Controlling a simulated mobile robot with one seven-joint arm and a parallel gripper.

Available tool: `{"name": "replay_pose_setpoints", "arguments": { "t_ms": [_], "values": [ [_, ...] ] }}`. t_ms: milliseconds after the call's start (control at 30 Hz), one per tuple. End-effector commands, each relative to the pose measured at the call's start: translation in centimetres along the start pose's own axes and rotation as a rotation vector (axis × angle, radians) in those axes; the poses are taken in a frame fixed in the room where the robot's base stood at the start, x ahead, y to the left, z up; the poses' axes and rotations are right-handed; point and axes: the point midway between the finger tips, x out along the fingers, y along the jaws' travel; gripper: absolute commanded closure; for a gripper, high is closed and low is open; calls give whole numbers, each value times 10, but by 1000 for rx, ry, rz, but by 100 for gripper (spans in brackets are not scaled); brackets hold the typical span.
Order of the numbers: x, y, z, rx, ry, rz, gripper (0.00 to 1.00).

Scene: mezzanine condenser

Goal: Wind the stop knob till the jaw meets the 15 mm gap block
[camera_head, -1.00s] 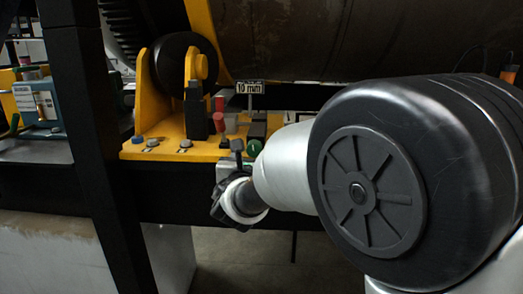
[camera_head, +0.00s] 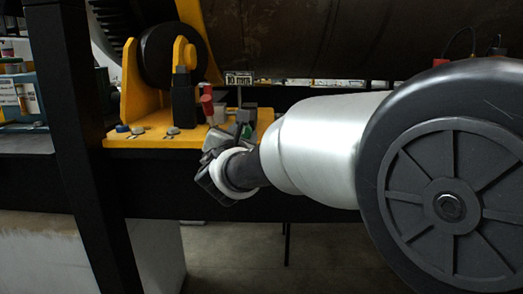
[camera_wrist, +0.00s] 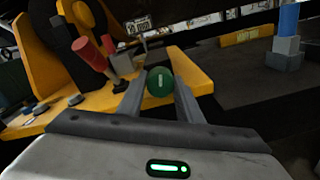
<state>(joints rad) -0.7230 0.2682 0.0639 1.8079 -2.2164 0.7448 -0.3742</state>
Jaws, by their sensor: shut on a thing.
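The round green knob with a pale line mark (camera_wrist: 159,82) shows between my two grey fingers in the wrist view. It faces the camera, its line nearly upright. My gripper (camera_wrist: 160,92) is shut on the knob, one finger on each side. In the head view my gripper (camera_head: 236,143) is tilted at the front edge of the yellow bracket (camera_head: 150,140), and the green knob (camera_head: 246,131) is partly hidden. Grey blocks stand behind the knob; I cannot tell the jaw from the gap block. A small sign reading 10 mm (camera_head: 238,79) stands above them.
A red-topped lever (camera_wrist: 90,52) leans left of the knob, close to my fingers. A black roller (camera_head: 163,57) sits on the bracket beneath the large drum (camera_head: 300,35). A blue cylinder (camera_wrist: 289,18) stands at the right. A black post (camera_head: 75,90) rises at the left.

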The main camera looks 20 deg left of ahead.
Motion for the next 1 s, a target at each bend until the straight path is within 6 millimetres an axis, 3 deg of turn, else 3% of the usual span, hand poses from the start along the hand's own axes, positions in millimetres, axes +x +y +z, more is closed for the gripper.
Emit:
{"name": "replay_pose_setpoints", "arguments": {
  "t_ms": [367, 400, 500, 833, 1000],
  "values": [
    [0, 0, 2, 29, 1, -1, 90],
    [0, 0, 2, 29, 0, -1, 64],
    [0, 0, 2, 29, 1, -1, 49],
    [0, 1, 2, 8, 4, -1, 49],
    [0, 3, 6, -92, 4, -2, 49]
  ]
}}
